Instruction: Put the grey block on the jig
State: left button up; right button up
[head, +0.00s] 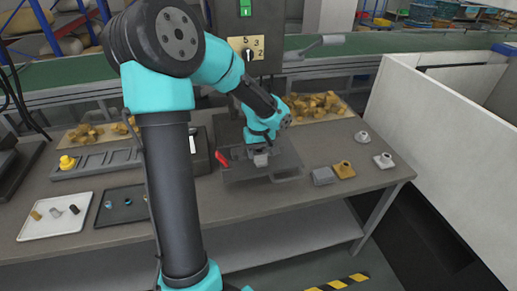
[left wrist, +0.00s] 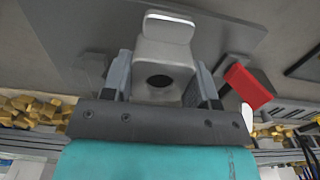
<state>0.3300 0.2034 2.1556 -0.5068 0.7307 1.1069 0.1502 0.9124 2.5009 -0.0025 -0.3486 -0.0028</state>
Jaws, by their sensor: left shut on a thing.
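My left gripper (head: 262,160) is shut on a grey block (left wrist: 165,72) with a dark round hole and a raised tab, which shows between the two fingers in the left wrist view. In the head view the block (head: 261,161) is small under the gripper. It is over a dark grey flat plate with a red-handled clamp, which looks like the jig (head: 287,158); the plate also shows in the left wrist view (left wrist: 70,28). The red handle (head: 222,158) is left of the gripper. I cannot tell whether block and plate touch. My right gripper is not in view.
A blue-grey piece (head: 323,176), a yellow-brown piece (head: 344,170) and two pale pieces (head: 383,160) (head: 361,137) stand right of the plate. A white tray (head: 54,230) and a dark tray (head: 120,217) lie at the left. A white wall (head: 440,130) bounds the right.

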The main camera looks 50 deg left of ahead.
aim_at(259, 149)
pick_arm(q)
jog(key=w+a, duration=0.2)
jog(key=a, duration=0.1)
jog(key=w+a, duration=0.1)
jog(key=w, duration=0.1)
jog(key=shift+a+f, duration=0.25)
jog(key=shift+a, duration=0.1)
jog(key=shift+f, duration=1.75)
jog(key=shift+f, duration=0.15)
jog(key=o, duration=1.1)
jog(key=shift+c, duration=0.2)
notch_tip(259, 149, up, 12)
